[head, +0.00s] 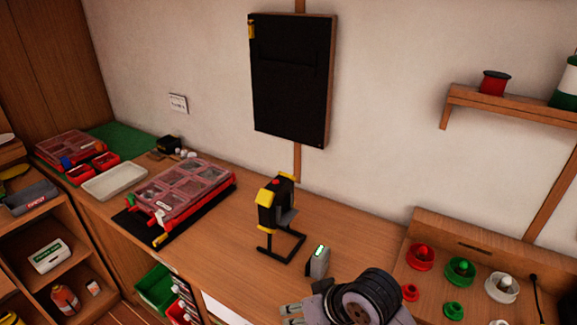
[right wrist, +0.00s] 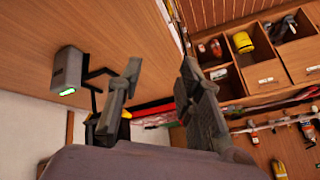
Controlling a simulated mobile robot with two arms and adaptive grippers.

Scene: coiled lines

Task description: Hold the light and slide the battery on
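The work light (head: 268,208), yellow and black with a dark stand, stands upright on the bench. Its dark stand and a yellow part also show, partly hidden by a finger, in the right wrist view (right wrist: 123,130). The battery (head: 318,263), a small grey block with a green lit strip, stands on the bench to the right of the light, apart from it. It also shows in the right wrist view (right wrist: 67,72). My right gripper (head: 301,307) is just in front of the battery. In the right wrist view its fingers (right wrist: 160,68) are apart with nothing between them. My left gripper is out of view.
A red-framed clear organizer case (head: 190,190) lies on a black mat to the left. A white tray (head: 114,184) is beyond it. A board with coloured round pieces (head: 460,268) is at the right. The bench between case and light is clear.

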